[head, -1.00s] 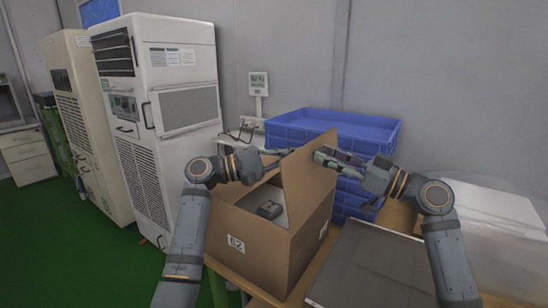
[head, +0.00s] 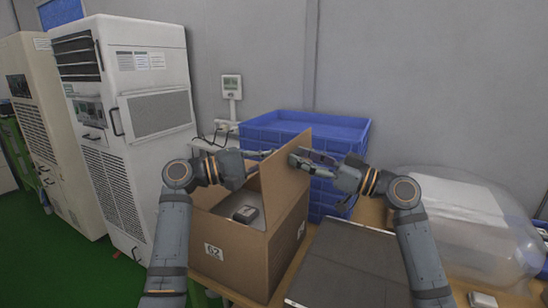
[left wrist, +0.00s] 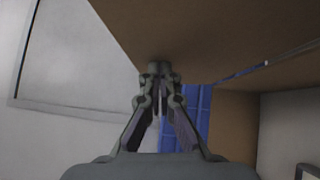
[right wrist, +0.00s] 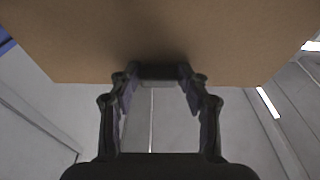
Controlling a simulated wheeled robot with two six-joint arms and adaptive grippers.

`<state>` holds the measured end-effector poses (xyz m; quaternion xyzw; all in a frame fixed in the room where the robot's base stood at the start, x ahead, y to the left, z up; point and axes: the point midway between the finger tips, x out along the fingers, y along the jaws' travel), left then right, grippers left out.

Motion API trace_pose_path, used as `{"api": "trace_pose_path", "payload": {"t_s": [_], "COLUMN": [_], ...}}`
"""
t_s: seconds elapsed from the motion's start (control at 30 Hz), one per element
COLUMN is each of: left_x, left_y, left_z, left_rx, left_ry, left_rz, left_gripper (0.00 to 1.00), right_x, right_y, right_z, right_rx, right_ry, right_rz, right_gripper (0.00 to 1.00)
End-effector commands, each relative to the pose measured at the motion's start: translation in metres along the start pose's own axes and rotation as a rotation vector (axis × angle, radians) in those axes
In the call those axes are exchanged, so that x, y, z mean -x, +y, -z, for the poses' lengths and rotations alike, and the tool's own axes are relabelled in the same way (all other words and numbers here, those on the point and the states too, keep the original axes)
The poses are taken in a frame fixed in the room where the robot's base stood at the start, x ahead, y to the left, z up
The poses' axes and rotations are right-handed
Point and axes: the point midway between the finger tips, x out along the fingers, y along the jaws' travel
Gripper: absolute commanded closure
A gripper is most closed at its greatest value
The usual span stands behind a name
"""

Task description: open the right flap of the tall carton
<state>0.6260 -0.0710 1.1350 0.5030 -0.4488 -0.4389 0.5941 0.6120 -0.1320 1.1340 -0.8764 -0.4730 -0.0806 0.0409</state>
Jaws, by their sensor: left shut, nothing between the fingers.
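The tall brown carton (head: 236,255) stands on the table with a label on its front. Its right flap (head: 283,178) stands up steeply from the right edge. The carton's top is open on the near left, and a small dark device (head: 245,214) shows inside. My left gripper (head: 269,153) is shut and empty on the inner side of the flap, close to it. My right gripper (head: 294,156) is on the flap's outer side with its fingers apart. In the right wrist view the flap's brown face (right wrist: 160,35) fills the top, just beyond the fingertips; contact is unclear.
Blue crates (head: 325,130) are stacked behind the carton. A dark flat panel (head: 345,265) lies to its right, with a clear plastic-covered item (head: 460,220) beyond. White cabinets (head: 135,110) stand at left. A wall-side meter (head: 231,87) is behind.

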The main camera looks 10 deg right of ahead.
Motion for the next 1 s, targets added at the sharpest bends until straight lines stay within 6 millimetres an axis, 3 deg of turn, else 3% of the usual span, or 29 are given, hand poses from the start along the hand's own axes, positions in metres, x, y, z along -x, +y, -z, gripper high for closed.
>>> {"api": "trace_pose_path", "payload": {"t_s": [0.1, 0.67, 0.77, 1.0], "left_x": [-0.005, -0.004, -0.003, -0.003], "left_y": [0.002, 0.002, 0.002, 0.002], "left_z": [-0.008, -0.005, -0.005, -0.004], "left_rx": [0.002, 0.001, 0.001, 0.001], "left_ry": [-0.026, -0.017, -0.016, -0.014], "left_rz": [-0.006, -0.004, -0.004, -0.003], "left_gripper": [1.00, 1.00, 1.00, 1.00], "right_x": [-0.001, 0.002, 0.014, 0.064], "right_y": [-0.001, 0.000, 0.000, 0.001], "right_z": [-0.007, -0.002, -0.002, -0.005], "right_rx": [-0.009, -0.003, -0.001, -0.002], "right_ry": [-0.011, -0.005, -0.007, -0.014], "right_rz": [0.006, 0.003, 0.001, 0.000], "right_gripper": [0.40, 0.40, 0.40, 0.40]}}
